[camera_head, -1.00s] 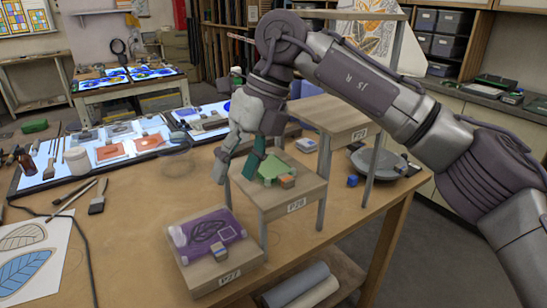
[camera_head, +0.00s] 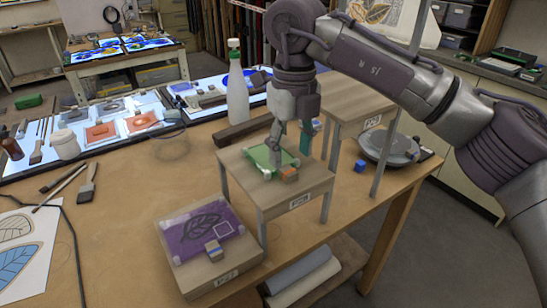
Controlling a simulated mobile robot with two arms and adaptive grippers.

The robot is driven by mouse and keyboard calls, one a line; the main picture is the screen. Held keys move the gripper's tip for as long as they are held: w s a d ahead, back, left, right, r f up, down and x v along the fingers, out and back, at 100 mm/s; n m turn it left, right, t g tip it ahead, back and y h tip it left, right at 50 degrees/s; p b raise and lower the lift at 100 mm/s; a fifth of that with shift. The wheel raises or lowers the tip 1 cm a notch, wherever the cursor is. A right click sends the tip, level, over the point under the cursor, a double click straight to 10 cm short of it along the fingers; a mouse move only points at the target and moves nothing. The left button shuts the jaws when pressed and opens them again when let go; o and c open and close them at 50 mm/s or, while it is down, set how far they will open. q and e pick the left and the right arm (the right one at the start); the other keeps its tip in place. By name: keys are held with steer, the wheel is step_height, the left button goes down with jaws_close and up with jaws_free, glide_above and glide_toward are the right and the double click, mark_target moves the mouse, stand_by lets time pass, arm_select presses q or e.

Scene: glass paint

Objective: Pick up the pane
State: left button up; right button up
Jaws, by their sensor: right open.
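A green pane (camera_head: 261,157) lies flat on the middle wooden stand (camera_head: 250,184). A small orange-and-green block (camera_head: 288,174) sits at its front right corner. My right gripper (camera_head: 290,150) points down over the back right part of this pane, fingers apart and empty. Whether its fingertips touch the pane, I cannot tell. A purple pane (camera_head: 190,241) with a dark leaf drawing lies on the lower front stand (camera_head: 190,281), with a small striped block (camera_head: 214,251) on it. My left gripper is not in view.
A taller wooden stand (camera_head: 345,101) is close behind my right gripper. A white bottle (camera_head: 237,95) stands to its left. A grey round dish (camera_head: 388,148) and a blue cube (camera_head: 360,166) are at right. The table's middle left is mostly clear.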

mark_target(289, 171)
step_height(289, 171, down, 4)
steer(key=shift+w+r+p, duration=0.1)
steer(key=shift+r+p, duration=0.05)
steer(key=shift+p, duration=0.45)
steer(key=shift+w+f, duration=0.1)
steer(key=shift+f, duration=0.2)
steer(key=c, duration=0.6)
jaws_close()
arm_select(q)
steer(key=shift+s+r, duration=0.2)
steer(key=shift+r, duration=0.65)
